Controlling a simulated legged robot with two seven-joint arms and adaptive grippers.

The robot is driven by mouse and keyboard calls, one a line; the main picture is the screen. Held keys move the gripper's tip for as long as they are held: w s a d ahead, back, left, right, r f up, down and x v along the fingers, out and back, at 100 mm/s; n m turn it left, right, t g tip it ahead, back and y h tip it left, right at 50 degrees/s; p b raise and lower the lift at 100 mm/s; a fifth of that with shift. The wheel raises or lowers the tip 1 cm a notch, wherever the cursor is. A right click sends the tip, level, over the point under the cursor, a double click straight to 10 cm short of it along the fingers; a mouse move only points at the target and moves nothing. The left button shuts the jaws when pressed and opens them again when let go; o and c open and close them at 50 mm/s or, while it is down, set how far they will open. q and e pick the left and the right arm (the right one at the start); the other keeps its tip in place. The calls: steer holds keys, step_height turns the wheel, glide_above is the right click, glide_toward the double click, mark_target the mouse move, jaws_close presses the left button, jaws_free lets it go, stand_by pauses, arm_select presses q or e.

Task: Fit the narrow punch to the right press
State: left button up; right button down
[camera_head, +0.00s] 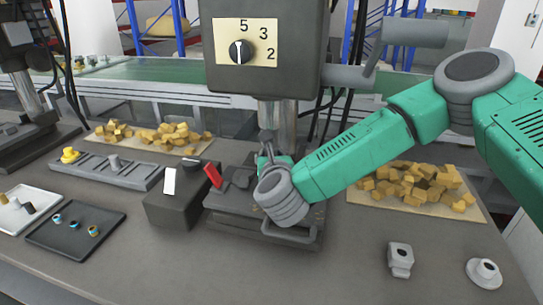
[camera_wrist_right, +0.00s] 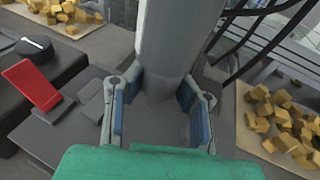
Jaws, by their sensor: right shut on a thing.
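The right press (camera_head: 265,75) stands at the centre, with a dial marked 5, 3, 2 and a grey vertical cylinder (camera_head: 279,118) below its head. My right gripper (camera_head: 266,150) is at the front of this cylinder, above the press base (camera_head: 262,233). In the right wrist view its blue-padded fingers (camera_wrist_right: 157,103) stand on either side of the grey cylinder (camera_wrist_right: 170,45). They seem shut on it, though contact is hard to see. I cannot make out a separate narrow punch in the gripper. My left gripper is out of view.
A grey rack (camera_head: 140,181) holds a yellow piece (camera_head: 69,155) and a grey piece (camera_head: 114,163). A black box (camera_head: 180,208) stands left of the press base. A dark tray (camera_head: 62,248) holds small ringed pieces. Two grey fittings (camera_head: 400,259) (camera_head: 485,272) stand front right. The front middle is clear.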

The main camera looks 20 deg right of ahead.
steer(key=shift+a+r, duration=0.15)
stand_by(0.4)
steer(key=c, duration=0.7)
jaws_free()
steer(key=shift+s, duration=0.1)
steer(key=shift+v, duration=4.45)
